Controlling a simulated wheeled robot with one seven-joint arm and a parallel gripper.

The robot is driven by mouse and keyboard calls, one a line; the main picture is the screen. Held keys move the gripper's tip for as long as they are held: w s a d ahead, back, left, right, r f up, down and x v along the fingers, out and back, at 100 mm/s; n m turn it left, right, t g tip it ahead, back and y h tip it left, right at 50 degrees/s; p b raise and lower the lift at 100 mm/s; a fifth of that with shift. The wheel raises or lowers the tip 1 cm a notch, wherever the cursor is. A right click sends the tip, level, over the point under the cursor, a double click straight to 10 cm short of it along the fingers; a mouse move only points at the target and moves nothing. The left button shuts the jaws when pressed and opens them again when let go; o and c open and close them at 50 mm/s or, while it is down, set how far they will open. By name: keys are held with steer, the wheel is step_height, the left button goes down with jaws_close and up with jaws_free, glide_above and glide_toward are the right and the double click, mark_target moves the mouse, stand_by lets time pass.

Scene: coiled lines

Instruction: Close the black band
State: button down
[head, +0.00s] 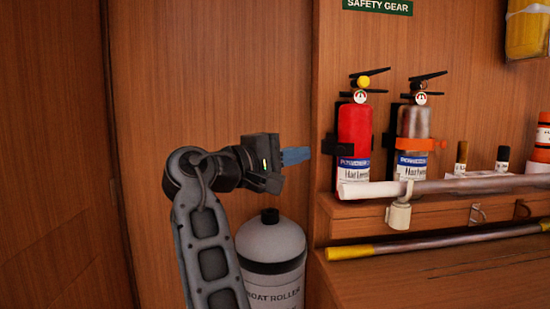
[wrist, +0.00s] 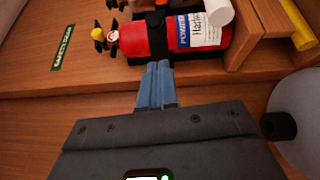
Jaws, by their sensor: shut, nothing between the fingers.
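A red fire extinguisher (head: 354,130) stands upright in a black wall bracket on the shelf. Parts of the black band (head: 329,147) show at its left and right sides, and the red front between them looks bare, so the band appears open. Contact cannot be told.
A grey extinguisher (head: 413,123) with an orange band (head: 421,144) stands to the right. A pale pole (head: 450,188) runs in front of the shelf. A white boat roller (head: 270,245) stands below my gripper. Bare wood wall (head: 230,70) lies left.

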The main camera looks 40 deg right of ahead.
mark_target(335, 147)
steer(key=shift+s+d+r, duration=0.1)
steer(key=shift+s+d, duration=1.25)
steer(key=shift+s, duration=0.2)
steer(key=shift+s+r+p, duration=0.1)
steer(key=shift+s+p, duration=0.05)
steer(key=shift+p, duration=0.2)
